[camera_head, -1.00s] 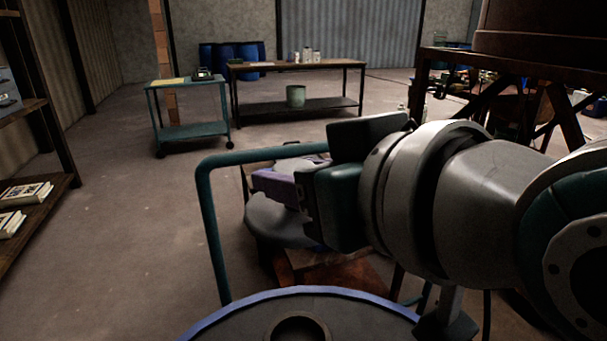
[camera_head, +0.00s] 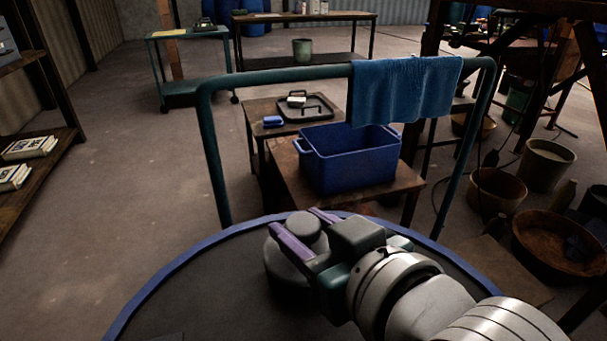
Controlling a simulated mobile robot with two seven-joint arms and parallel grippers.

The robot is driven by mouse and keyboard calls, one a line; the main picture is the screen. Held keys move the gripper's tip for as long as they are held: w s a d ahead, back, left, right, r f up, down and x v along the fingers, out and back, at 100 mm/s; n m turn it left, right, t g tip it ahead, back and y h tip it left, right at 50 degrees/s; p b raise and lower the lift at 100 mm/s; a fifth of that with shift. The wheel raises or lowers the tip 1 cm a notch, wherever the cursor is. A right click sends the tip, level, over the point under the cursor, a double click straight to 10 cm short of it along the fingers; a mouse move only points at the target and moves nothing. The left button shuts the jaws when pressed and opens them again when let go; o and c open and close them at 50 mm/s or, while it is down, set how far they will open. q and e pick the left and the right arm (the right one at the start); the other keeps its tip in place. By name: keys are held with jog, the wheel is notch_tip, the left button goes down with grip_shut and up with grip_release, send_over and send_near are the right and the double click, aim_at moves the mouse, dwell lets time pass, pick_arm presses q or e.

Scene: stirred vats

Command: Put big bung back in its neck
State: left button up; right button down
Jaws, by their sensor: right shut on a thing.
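The big bung (camera_head: 285,270) is a dark grey, round stopper with a knob on top. It shows in the head view at lower middle, over the dark top of the vat (camera_head: 190,285), which has a blue rim. My right gripper (camera_head: 293,221) is shut on the bung's knob, with a purple finger on either side. The neck is not visible now; the bung and my arm cover part of the vat top. I cannot tell whether the bung touches the vat or is in the neck. My left gripper is not in view.
A teal rail (camera_head: 280,75) with a blue towel (camera_head: 400,90) stands behind the vat. Beyond it are a blue crate (camera_head: 350,175) and a black tray (camera_head: 305,108) on low tables. Buckets and bowls stand at right. Floor at left is clear.

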aim_at(312, 234)
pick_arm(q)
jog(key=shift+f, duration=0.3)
pick_arm(e)
jog(key=shift+f, duration=0.4)
jog(key=shift+c, duration=1.8)
grip_release()
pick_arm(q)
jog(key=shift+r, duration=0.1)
pick_arm(e)
jog(key=shift+r, duration=0.1)
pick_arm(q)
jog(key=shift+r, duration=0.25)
pick_arm(e)
jog(key=shift+r, duration=0.35)
pick_arm(q)
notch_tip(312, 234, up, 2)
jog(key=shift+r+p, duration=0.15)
jog(key=shift+p, duration=1.05)
pick_arm(e)
jog(key=v, duration=0.7)
jog(key=shift+s+d+r, duration=0.15)
jog(key=shift+s, duration=0.1)
